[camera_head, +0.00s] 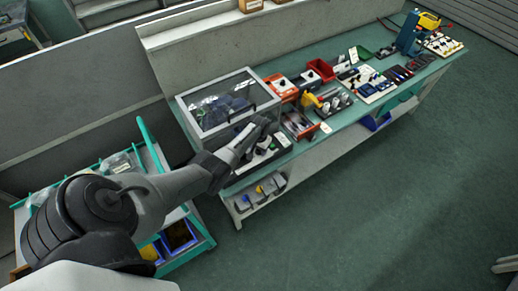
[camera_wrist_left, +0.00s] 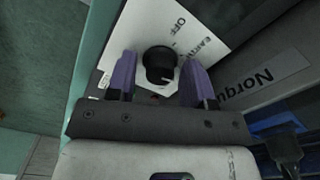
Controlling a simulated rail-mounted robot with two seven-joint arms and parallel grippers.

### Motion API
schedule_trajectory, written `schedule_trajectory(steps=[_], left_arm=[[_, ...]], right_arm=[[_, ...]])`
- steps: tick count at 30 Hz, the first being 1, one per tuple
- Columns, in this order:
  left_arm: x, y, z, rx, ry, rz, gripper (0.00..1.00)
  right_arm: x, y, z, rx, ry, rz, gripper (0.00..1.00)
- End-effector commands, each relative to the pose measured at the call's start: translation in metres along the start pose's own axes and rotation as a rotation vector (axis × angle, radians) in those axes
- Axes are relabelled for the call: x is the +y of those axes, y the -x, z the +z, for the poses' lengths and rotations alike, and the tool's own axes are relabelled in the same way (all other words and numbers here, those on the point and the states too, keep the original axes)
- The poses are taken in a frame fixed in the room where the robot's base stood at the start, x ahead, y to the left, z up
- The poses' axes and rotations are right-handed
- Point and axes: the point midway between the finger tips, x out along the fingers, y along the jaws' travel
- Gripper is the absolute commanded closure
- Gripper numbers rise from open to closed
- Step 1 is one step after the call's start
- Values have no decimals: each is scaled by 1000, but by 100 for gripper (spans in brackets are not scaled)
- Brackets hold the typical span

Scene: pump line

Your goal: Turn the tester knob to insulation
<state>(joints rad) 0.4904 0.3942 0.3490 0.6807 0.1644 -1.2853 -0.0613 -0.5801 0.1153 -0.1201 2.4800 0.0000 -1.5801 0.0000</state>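The tester panel (camera_wrist_left: 205,20) is white, with "OFF" and what looks like "EARTH" printed around a black round knob (camera_wrist_left: 158,66). A pale pointer mark shows on the lower right of the knob, away from the "OFF" print. My left gripper (camera_wrist_left: 160,56) is open, its two purple fingers either side of the knob with slim gaps; I cannot tell whether they reach down beside it. In the head view my left gripper (camera_head: 262,127) is over the bench's near end and hides most of the tester (camera_head: 268,152). My right gripper is not in view.
A clear-topped case (camera_head: 228,102) stands right behind my left gripper. The green bench (camera_head: 340,120) runs off to the upper right with red bins, tools and small devices. A teal-framed cart (camera_head: 185,262) stands below my left arm.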

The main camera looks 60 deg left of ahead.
Motion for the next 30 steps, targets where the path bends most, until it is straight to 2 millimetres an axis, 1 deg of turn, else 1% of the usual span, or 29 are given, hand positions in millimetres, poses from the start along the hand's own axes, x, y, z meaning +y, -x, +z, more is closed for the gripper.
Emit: schedule_trajectory(steps=[2,8,11,13,17,21,25,30], left_arm=[[0,0,0,0,0,0,46],[0,0,0,0,0,0,46],[0,5,0,1,0,0,46],[0,12,-1,2,0,0,46],[0,34,0,2,-1,0,46],[0,62,0,4,-1,-1,46],[0,87,0,4,0,-1,46],[0,113,0,2,-1,0,46]], right_arm=[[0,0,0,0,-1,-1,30],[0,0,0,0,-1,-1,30],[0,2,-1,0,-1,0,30],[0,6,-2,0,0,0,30],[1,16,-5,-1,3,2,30],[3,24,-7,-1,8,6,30],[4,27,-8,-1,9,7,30],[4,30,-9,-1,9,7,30]])
